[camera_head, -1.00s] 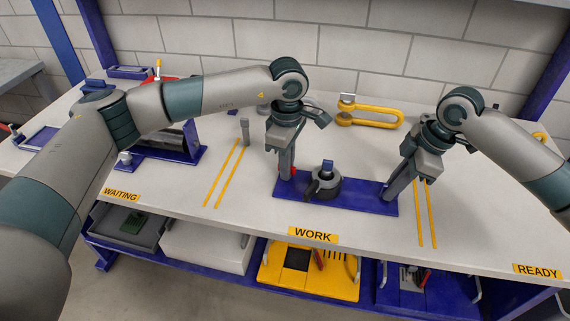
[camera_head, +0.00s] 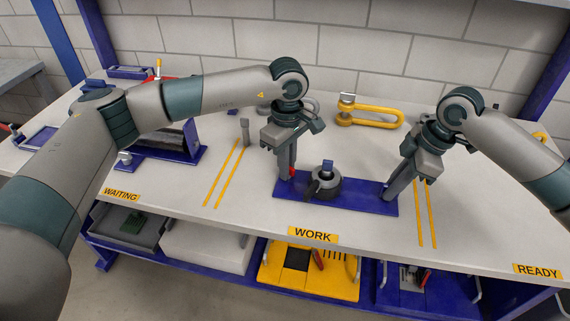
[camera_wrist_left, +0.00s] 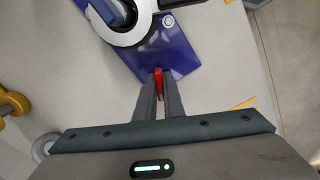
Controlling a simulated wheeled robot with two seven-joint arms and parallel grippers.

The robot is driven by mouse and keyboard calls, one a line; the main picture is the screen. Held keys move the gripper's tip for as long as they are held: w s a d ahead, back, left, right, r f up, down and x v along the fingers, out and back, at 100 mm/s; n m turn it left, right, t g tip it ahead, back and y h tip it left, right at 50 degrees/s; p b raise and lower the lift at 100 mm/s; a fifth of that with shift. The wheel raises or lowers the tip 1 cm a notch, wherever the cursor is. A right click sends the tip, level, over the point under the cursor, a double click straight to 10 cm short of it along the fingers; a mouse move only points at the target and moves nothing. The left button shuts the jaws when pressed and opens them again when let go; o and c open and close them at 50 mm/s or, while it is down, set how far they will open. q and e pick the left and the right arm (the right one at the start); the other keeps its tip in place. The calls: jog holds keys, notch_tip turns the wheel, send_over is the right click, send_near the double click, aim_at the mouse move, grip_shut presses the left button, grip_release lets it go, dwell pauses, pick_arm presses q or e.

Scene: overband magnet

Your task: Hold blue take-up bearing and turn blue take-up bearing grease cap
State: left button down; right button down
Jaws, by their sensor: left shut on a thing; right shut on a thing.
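The blue take-up bearing lies in the work area, with a flat blue base (camera_head: 350,197) and a dark round housing (camera_head: 327,191) with a blue block on top. My left gripper (camera_head: 286,174) points down at the base's left end. It is shut on the red grease cap (camera_head: 292,172), which also shows between the fingertips in the left wrist view (camera_wrist_left: 158,82), beside the blue base (camera_wrist_left: 182,52). The fingers hide part of the cap. My right gripper (camera_head: 390,196) is shut on the right end of the blue base.
A yellow shackle (camera_head: 370,115) lies behind the work area. A grey upright pin (camera_head: 245,132) stands to the left. Another blue-based unit (camera_head: 185,155) sits in the waiting area. Yellow lines mark both sides of the work area. The bench is clear at the front right.

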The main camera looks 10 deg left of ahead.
pick_arm(q)
jog(key=shift+m, duration=1.4)
jog(key=m, duration=0.2)
jog(key=shift+m, duration=0.3)
jog(key=c, duration=1.8)
grip_release()
jog(key=shift+o, duration=0.2)
notch_tip(320, 180, up, 12)
jog(key=shift+r, duration=0.1)
